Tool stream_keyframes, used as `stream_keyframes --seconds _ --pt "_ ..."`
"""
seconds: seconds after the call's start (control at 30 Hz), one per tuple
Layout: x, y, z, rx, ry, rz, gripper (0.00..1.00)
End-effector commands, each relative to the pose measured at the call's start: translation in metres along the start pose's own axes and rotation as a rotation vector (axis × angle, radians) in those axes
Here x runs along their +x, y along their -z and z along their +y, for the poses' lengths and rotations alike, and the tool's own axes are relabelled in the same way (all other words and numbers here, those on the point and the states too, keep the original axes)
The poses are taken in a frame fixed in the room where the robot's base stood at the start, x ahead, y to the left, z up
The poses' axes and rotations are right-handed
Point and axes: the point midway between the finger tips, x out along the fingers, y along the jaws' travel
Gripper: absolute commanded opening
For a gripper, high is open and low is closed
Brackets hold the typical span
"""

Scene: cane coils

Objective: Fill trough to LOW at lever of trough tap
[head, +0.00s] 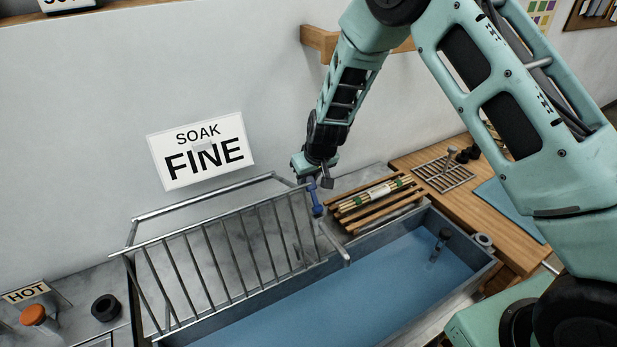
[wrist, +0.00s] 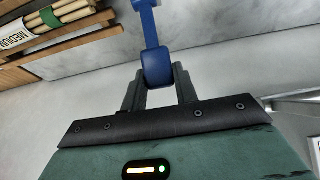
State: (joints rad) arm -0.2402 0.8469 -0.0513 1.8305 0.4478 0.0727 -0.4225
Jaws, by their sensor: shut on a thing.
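The trough (head: 458,226) is a long grey metal tank with blue water (head: 370,275) across its inside. A dark-topped upright fitting (head: 438,245) stands in the water near its right end. I cannot read any LOW mark. The blue lever (head: 316,201) of the trough tap is at the back edge, by a grey metal pipe (head: 336,246) that reaches over the water. My gripper (head: 309,181) is shut on the lever's end. In the wrist view, the blue lever (wrist: 154,50) sits between the two dark fingers (wrist: 158,92). The fingers partly hide its end.
A metal barred rack (head: 215,262) stands over the trough's left part. A slatted wooden rack (head: 378,203) holds cane bundles, one labelled MEDIUM, right of the lever. A SOAK FINE sign (head: 202,150) is on the wall. An orange knob (head: 33,315) sits by a HOT label.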

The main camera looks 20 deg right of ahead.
Motion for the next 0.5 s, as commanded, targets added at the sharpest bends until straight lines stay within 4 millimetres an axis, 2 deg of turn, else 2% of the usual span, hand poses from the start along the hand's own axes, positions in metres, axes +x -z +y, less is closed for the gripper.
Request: stream_keyframes --seconds 0.17,0.5 --pt "0.002 -0.006 0.001 0.004 0.001 0.059 0.00" --pt "-0.008 -0.015 0.001 0.004 0.000 0.201 0.00"
